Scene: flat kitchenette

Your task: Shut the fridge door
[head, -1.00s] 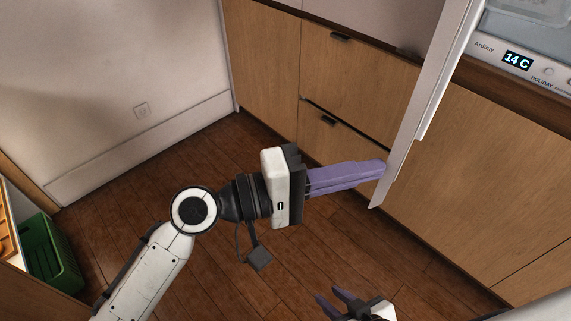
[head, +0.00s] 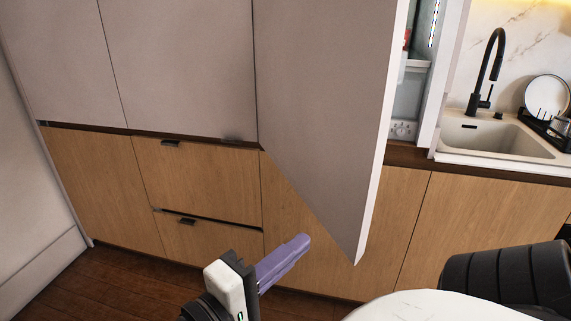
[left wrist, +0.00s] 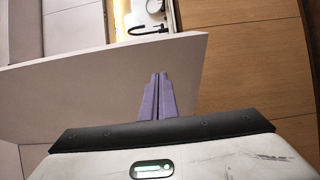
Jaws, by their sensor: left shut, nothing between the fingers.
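The fridge door (head: 320,95) stands open in the head view. Its grey outer face is toward me and its pale free edge (head: 385,130) points toward the room. Behind it is a narrow part of the fridge interior (head: 408,95). My left gripper (head: 303,241) is shut and empty, its purple fingers pointing toward the lower part of the door from the outer-face side. In the left wrist view the fingers (left wrist: 158,80) overlap the door panel (left wrist: 85,90); I cannot tell whether they touch it. My right gripper is out of view.
Wooden cabinets and drawers (head: 205,185) run below and left of the door. A sink (head: 490,138) with a black tap (head: 488,70) and a dish rack (head: 550,125) are at the right. Bare wooden floor (head: 115,285) lies at lower left.

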